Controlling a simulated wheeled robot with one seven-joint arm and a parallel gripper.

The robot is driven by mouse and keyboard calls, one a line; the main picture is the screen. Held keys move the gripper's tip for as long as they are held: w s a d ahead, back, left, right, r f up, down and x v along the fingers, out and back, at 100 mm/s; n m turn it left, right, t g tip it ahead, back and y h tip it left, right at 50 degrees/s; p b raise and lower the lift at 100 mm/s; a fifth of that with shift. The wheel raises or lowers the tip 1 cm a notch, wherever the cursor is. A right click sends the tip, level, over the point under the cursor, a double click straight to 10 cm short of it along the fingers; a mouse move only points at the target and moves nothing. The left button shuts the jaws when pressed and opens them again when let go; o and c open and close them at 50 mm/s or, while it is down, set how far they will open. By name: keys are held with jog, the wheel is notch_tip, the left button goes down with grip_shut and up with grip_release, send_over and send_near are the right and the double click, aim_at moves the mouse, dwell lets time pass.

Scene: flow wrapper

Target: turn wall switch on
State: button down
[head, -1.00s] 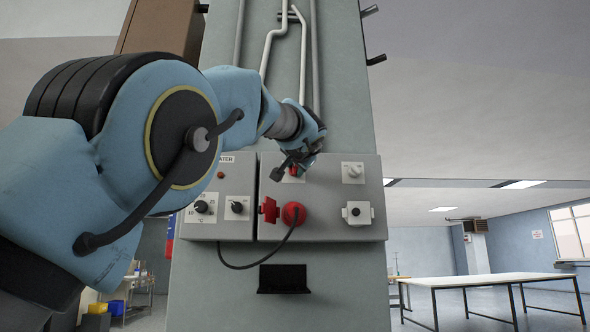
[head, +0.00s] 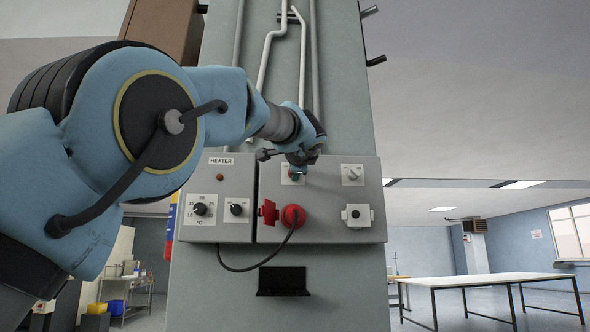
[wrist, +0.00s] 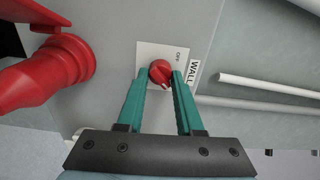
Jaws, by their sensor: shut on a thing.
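The wall switch is a red rotary knob (wrist: 161,71) on a white plate marked WALL, with OFF printed beside it. In the wrist view a pale mark on the knob faces the lower right, towards the right finger and not straight at OFF. My gripper (wrist: 159,77) has its two teal fingers on either side of the knob and is shut on it. In the head view my gripper (head: 297,168) is at the white plate (head: 287,180) at the top of the grey panel, and hides most of the knob.
A red plug (head: 292,216) with a hanging black cable sits just below the switch. Left of it is a heater box (head: 217,197) with dials. Another white switch (head: 352,174) and a socket (head: 357,216) are to the right. Pipes (head: 303,60) run up the column.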

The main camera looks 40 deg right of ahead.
jog(key=shift+m, duration=0.3)
dwell(0.4)
jog(key=c, duration=0.6)
grip_release()
jog(key=shift+o, duration=0.2)
jog(key=b+v, duration=0.5)
jog(key=v, duration=0.5)
jog(key=shift+s+a, duration=0.25)
jog(key=shift+a, duration=0.05)
